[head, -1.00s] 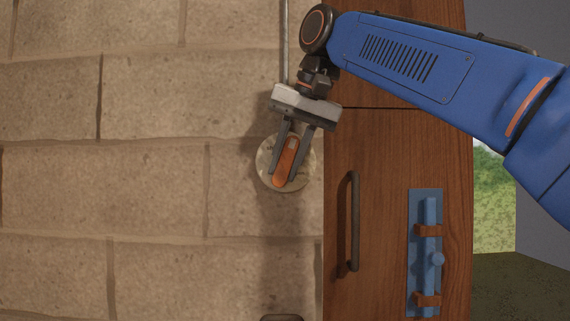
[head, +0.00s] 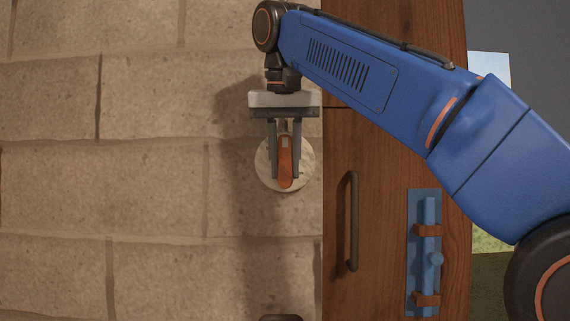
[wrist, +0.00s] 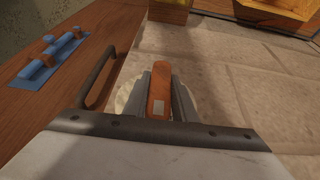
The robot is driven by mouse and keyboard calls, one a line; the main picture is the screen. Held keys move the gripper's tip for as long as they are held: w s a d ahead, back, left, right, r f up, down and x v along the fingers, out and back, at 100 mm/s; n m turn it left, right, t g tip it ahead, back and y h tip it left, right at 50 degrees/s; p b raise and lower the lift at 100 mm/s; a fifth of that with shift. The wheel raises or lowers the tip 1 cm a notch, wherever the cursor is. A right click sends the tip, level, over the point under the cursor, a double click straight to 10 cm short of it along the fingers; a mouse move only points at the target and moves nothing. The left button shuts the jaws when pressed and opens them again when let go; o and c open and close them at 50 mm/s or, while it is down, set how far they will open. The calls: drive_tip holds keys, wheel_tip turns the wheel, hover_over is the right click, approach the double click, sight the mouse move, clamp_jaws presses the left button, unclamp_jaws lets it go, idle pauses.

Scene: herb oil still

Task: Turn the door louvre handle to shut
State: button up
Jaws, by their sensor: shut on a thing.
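The orange louvre handle (head: 286,166) sits on a round pale plate (head: 264,172) on the stone wall, left of the wooden door. It points about straight up and down in the head view. My gripper (head: 285,176) comes from above, with one finger on each side of the handle, and is shut on it. In the wrist view the handle (wrist: 160,92) stands between the two grey fingers (wrist: 160,98). The fingers and gripper body hide part of the plate, and its markings cannot be read.
The wooden door (head: 380,200) carries a dark pull bar (head: 353,222) and a blue bolt latch (head: 427,250) with orange-brown straps. A dark object (head: 281,318) shows at the bottom edge. In the wrist view, yellowish wooden boxes (wrist: 272,12) show at the top. The wall at left is bare.

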drive_tip(key=o, duration=1)
drive_tip(key=shift+r, duration=0.1)
drive_tip(key=shift+s+r, duration=0.15)
drive_tip(key=shift+r, duration=0.2)
drive_tip(key=shift+s+r, duration=0.15)
drive_tip(key=shift+s, duration=0.1)
drive_tip(key=s, duration=0.7)
drive_tip(key=s+a, duration=0.1)
drive_tip(key=s, duration=0.3)
drive_tip(key=shift+s, duration=0.3)
drive_tip(key=shift+d, duration=0.1)
